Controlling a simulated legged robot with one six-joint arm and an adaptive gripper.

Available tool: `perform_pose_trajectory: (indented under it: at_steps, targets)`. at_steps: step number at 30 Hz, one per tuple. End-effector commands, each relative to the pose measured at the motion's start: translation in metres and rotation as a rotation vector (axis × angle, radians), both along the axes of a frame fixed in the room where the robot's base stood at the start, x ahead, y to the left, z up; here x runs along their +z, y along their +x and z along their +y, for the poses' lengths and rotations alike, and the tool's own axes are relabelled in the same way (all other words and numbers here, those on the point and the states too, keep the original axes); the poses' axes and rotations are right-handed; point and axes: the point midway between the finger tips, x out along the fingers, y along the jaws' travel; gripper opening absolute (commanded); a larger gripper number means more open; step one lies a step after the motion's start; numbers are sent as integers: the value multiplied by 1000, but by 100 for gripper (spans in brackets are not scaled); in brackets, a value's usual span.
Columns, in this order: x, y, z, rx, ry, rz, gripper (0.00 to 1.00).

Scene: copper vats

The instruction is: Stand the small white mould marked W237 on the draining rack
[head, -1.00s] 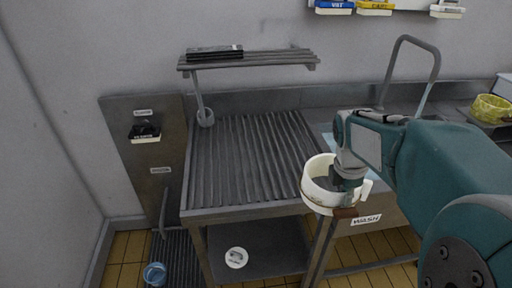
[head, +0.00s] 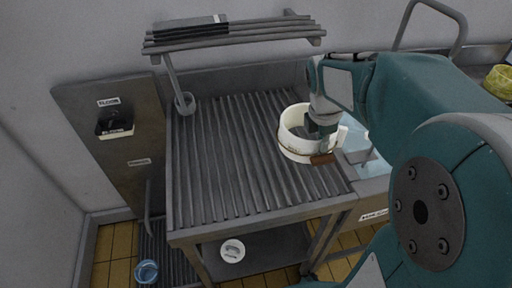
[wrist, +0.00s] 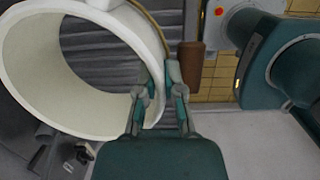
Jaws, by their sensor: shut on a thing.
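My gripper (head: 322,128) is shut on the wall of a white ring-shaped mould (head: 292,146). The mould has a thin brownish band and a small brown handle (head: 322,158). No W237 mark can be read on it. In the wrist view the fingers (wrist: 160,92) pinch the right side of the mould's wall (wrist: 100,117), and its open end faces the camera. The mould shows over the right part of the ribbed draining rack (head: 225,160); I cannot tell whether it touches the slats. A smaller white round thing (head: 232,250) with dark marking lies on the shelf below.
A slatted upper shelf (head: 235,37) with a dark flat object (head: 190,24) hangs over the back of the rack. A basin (head: 365,150) adjoins on the right. A blue cup (head: 147,271) stands on the floor at left. The rack's left and middle slats are bare.

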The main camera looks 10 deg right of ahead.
Motion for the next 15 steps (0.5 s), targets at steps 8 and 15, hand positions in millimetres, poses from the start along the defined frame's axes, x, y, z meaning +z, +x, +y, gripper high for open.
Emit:
perform_pose_trajectory:
  at_steps: [8, 15]
  targets:
    - [-26, 31, 50, 7, 0, 2, 0]
    - [-60, 51, 84, 4, -1, 4, 0]
